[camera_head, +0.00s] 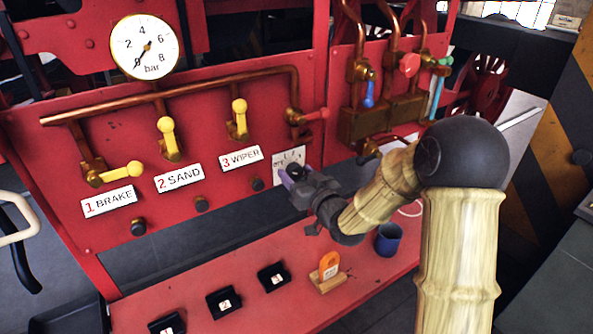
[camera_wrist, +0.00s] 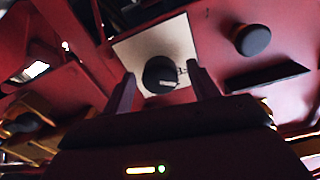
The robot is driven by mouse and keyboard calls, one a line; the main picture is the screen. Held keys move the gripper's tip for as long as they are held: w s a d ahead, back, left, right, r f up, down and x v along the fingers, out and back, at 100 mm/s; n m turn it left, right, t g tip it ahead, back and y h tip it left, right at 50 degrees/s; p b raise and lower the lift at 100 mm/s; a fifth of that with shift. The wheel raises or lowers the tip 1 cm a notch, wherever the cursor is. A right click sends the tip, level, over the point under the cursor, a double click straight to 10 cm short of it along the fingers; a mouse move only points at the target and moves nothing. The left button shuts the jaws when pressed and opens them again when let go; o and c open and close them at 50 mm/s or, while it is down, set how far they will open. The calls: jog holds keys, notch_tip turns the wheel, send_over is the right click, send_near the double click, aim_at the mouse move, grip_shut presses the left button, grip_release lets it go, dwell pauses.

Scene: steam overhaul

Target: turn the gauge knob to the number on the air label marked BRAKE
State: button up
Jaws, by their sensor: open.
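The label marked BRAKE (camera_head: 109,201) reads "1 BRAKE" and sits at the left of the red panel. A black round knob (camera_wrist: 160,75) is on a white plate (camera_wrist: 135,50) in the wrist view; the plate also shows in the head view (camera_head: 291,156), partly hidden by my gripper. My gripper (camera_wrist: 164,88) is open, with one finger on each side of the knob in that view. Contact cannot be told. In the head view my gripper (camera_head: 296,184) is at the plate. The knob's setting is too small to read.
Labels "2 SAND" (camera_head: 180,178) and "3 WIPER" (camera_head: 241,158) are to the right, with yellow levers (camera_head: 167,138) above. A round bar gauge (camera_head: 146,47) is at upper left. A red shelf (camera_head: 255,312) below holds black blocks (camera_head: 223,303), an orange tag (camera_head: 329,266) and a blue cup (camera_head: 388,240).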

jog(key=shift+w+a, duration=0.2)
jog(key=shift+w, duration=0.15)
jog(key=c, duration=1)
